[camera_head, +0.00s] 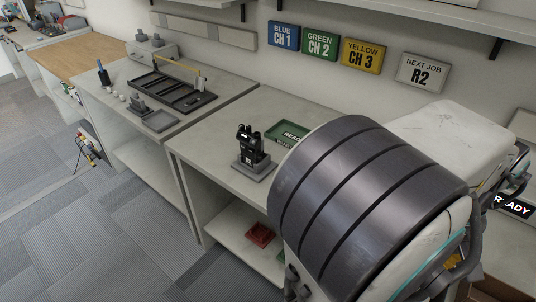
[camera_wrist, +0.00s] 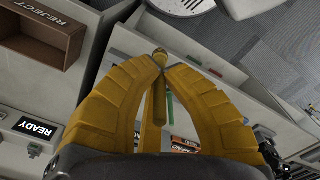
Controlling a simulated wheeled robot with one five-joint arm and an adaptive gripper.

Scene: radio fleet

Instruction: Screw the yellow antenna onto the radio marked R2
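In the wrist view, my gripper (camera_wrist: 160,68) has its yellow fingers together at the tips. It is shut on a slim yellow antenna (camera_wrist: 157,102), whose shaft lies between the fingers and whose brownish end shows just past the tips.
A green READY tray (camera_head: 271,137) lies behind the radio, partly hidden by my arm. A dark rack (camera_head: 183,97) and a blue-tipped item (camera_head: 103,74) are on the farther bench. A red bin (camera_head: 260,235) sits below; the REJECT bin (camera_wrist: 40,30) shows in the wrist view.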

